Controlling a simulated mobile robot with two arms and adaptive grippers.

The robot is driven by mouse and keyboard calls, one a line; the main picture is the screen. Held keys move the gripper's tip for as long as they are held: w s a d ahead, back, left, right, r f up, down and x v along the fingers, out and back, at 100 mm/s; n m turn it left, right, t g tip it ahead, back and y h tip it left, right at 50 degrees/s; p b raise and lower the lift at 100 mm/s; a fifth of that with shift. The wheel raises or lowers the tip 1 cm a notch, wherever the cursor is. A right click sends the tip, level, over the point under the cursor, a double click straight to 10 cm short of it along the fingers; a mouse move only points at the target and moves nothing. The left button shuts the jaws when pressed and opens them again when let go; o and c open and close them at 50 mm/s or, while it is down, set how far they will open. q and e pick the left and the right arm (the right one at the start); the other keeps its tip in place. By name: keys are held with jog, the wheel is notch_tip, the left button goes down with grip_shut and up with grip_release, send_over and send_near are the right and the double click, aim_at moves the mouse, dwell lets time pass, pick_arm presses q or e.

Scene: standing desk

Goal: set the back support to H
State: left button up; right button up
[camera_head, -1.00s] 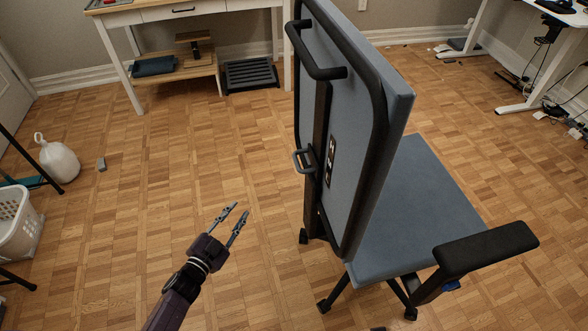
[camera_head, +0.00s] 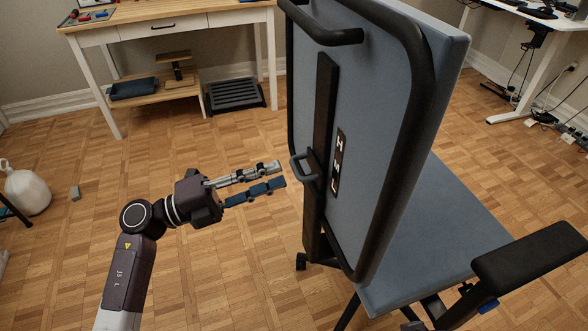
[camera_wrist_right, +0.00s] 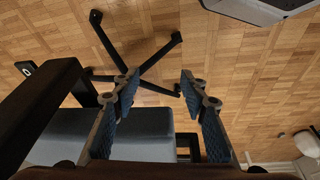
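The blue-grey office chair's backrest (camera_head: 375,110) has its back side towards me. A label strip (camera_head: 338,160) on it carries letters, H at the top and L at the bottom. A small dark loop handle (camera_head: 299,170) sticks out beside the strip, at about the height of its middle to lower letters; the exact setting cannot be told. My left gripper (camera_head: 281,174) is open and empty, its fingertips just left of the handle, and I see no clear contact. My right gripper (camera_wrist_right: 160,90) is open and empty in the right wrist view, above the floor near the chair.
A larger black bar (camera_head: 322,32) crosses the upper backrest. The armrest (camera_head: 530,252) and seat (camera_head: 440,235) lie to the right.

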aim_at(295, 166)
pick_arm(q)
jog(key=x, duration=0.5)
jog(key=shift+d, duration=0.2)
grip_shut()
